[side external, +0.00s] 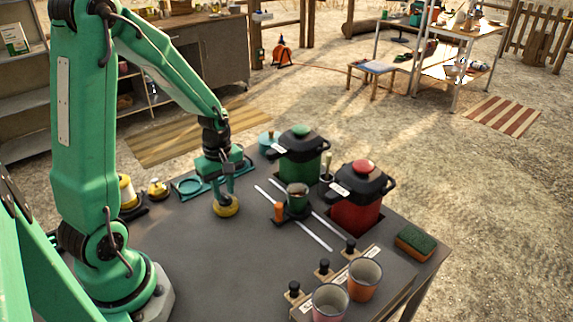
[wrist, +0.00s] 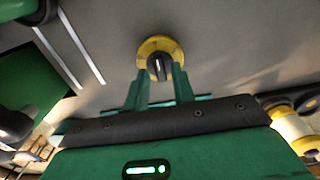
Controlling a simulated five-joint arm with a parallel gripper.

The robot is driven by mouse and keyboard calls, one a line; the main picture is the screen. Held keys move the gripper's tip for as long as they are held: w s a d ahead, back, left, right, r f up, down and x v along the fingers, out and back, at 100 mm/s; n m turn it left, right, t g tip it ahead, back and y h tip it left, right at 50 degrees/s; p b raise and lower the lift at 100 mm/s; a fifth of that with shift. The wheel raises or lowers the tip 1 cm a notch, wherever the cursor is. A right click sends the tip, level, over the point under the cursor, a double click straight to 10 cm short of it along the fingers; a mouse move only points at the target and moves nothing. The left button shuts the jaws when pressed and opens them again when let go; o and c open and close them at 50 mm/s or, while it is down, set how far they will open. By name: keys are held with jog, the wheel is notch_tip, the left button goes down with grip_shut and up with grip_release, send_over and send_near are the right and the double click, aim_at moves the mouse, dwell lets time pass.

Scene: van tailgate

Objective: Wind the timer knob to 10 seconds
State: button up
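The timer is a round yellow dial (side external: 226,209) on the grey tabletop, in front of the teal frame. In the wrist view, the yellow dial (wrist: 158,47) has a dark central knob (wrist: 159,68) with a light pointer line. My gripper (side external: 224,192) points down at the dial from above. In the wrist view, the two green fingers of my gripper (wrist: 160,78) stand apart, one on each side of the knob. Contact between fingers and knob cannot be made out. The dial's marks are too small to read, and the fingers hide part of its near rim.
Two mugs (side external: 365,278) and black knobs line the front edge. A sponge (side external: 415,241) lies at the right corner. The table's front left is clear.

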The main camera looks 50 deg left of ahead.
jog(key=shift+f, duration=0.65)
jog(key=shift+c, duration=0.4)
jog(key=shift+r, duration=0.1)
jog(key=c, duration=0.4)
jog(key=shift+o, duration=0.2)
dwell(0.3)
